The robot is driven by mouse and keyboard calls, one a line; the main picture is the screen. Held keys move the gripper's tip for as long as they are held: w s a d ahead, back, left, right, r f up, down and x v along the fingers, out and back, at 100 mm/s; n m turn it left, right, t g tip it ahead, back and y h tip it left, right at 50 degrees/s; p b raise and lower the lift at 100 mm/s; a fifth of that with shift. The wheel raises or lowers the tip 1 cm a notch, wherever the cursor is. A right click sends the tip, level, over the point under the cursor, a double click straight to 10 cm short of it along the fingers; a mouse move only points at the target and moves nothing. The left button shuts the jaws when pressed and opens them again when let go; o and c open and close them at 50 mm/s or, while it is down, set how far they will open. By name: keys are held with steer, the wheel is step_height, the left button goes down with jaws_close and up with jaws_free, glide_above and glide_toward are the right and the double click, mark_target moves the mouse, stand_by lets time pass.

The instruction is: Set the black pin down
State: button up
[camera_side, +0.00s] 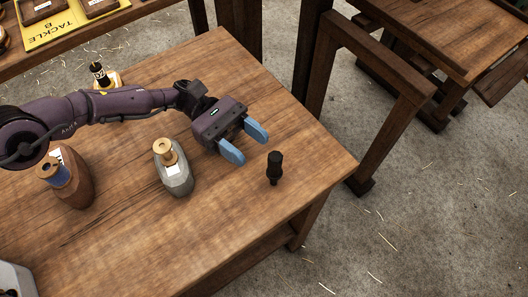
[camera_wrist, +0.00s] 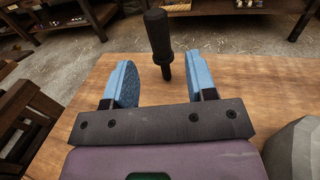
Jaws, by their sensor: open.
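The black pin (camera_side: 274,168) is upright at the table's right-hand end, thick part up and narrow end down on the wood, as far as I can tell. My gripper (camera_side: 252,147) is open and empty, its two blue fingers to the left of the pin and apart from it. In the wrist view the black pin (camera_wrist: 158,36) shows beyond the fingertips, in line with the gap between them. It leans slightly in that picture. The foot of the pin is small, so its exact contact with the table is hard to tell.
On the wooden table (camera_side: 225,225) stand a grey block with a wooden spool-like top (camera_side: 176,178), a brown block with a blue-wound spool (camera_side: 70,183) and a black-topped item (camera_side: 100,74) behind my arm. The table edge lies close right of the pin. The front right is clear.

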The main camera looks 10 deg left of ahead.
steer(key=shift+v, duration=1.05)
steer(key=a+r+m+t+y, duration=0.35)
steer(key=a+r, duration=0.35)
steer(key=r, duration=0.6)
steer(key=a+r+m+t+y, duration=0.35)
steer(key=a+r, duration=0.45)
steer(key=r, duration=0.5)
steer(key=s+a+r+m+t+y, duration=0.1)
steer(key=s+a+r+t+y, duration=0.1)
steer(key=s+a+r, duration=0.3)
steer(key=s+a+r+m+t+y, duration=0.1)
steer(key=s+a+t+y, duration=0.15)
steer(key=a, duration=0.35)
steer(key=s+a+f+m+t+y, duration=0.1)
steer(key=s+a+m+t+y, duration=0.1)
steer(key=s+a, duration=0.9)
steer(key=shift+s+a+f+m+t+y, duration=0.25)
steer(key=shift+s+f+m+t+y, duration=0.15)
steer(key=shift+s+t+y, duration=0.7)
steer(key=shift+s+r+g+h, duration=0.1)
steer(key=shift+s+g+h, duration=0.1)
steer(key=shift+g+h, duration=0.05)
